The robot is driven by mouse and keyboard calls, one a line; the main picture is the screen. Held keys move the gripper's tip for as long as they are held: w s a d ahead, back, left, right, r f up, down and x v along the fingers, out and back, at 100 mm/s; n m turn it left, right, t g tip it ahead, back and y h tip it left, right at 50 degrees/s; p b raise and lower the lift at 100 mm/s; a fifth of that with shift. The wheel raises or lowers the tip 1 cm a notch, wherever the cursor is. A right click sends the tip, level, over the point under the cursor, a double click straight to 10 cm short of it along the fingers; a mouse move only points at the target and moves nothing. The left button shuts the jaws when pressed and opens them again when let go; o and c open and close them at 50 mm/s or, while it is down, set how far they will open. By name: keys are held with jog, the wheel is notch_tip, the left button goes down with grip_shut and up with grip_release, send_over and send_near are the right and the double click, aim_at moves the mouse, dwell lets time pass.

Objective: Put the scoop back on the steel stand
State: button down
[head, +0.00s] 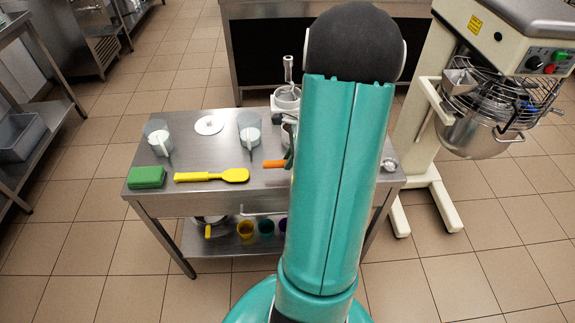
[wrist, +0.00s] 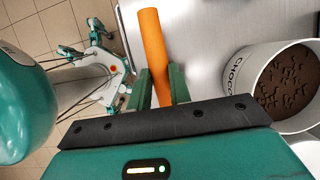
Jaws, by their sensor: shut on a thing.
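My gripper (wrist: 160,85) is shut on an orange handle (wrist: 151,45), which I take to be the scoop's, in the wrist view. The handle runs up and away between the two dark green fingers, above or on the steel tabletop (wrist: 205,30). In the head view the orange handle (head: 275,163) sticks out to the left of my arm, near the tabletop (head: 200,150). The scoop's bowl does not show in either view. I cannot single out the steel stand for certain; my arm covers much of the table's right part.
A tub of dark chocolate (wrist: 290,88) stands right of the gripper. On the table are a yellow spatula (head: 212,176), green sponge (head: 147,177), two clear jugs (head: 158,138) and a white disc (head: 209,124). A small pale item (head: 389,164) sits at the right end. A mixer (head: 480,110) stands right.

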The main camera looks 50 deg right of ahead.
jog(key=shift+w+f, duration=0.25)
jog(key=shift+f, duration=0.05)
jog(key=f, duration=0.3)
jog(key=shift+w+f, duration=0.2)
jog(key=c, duration=1.3)
grip_release()
jog(key=shift+r, duration=0.15)
jog(key=v, duration=1.2)
